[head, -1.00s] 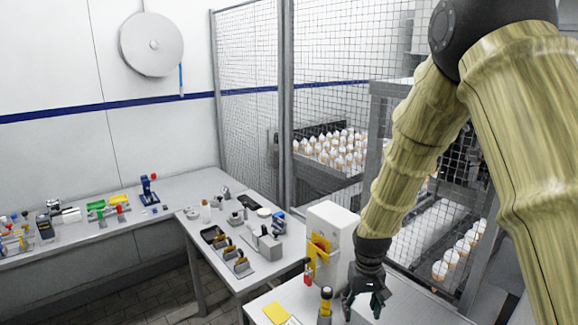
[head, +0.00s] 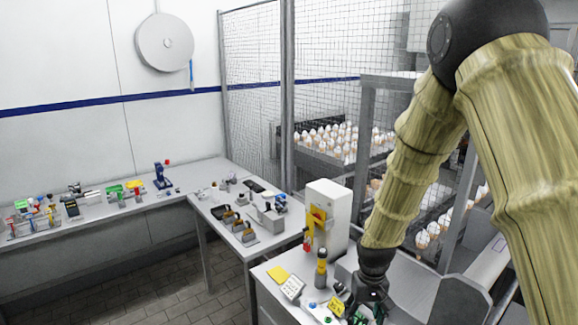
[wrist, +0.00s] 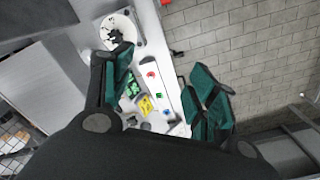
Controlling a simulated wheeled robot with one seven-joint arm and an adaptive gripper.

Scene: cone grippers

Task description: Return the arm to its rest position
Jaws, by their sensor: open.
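My arm, in a yellowish bamboo-like cover, comes down from the upper right in the head view. My gripper (head: 366,308) is at its lower end, over the near table, with its tips partly cut off by the bottom edge. In the wrist view my gripper (wrist: 165,80) has its two green-padded fingers spread wide apart. Nothing is held between them. Small items on the table show below and beyond the gap.
The near table (head: 262,268) holds a white box unit (head: 327,212), a black-and-yellow cylinder (head: 321,266), a yellow sheet (head: 278,273) and small coloured parts. A mesh fence (head: 252,110) stands behind, with rows of cones (head: 330,140) beyond it. Tiled floor lies open at left.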

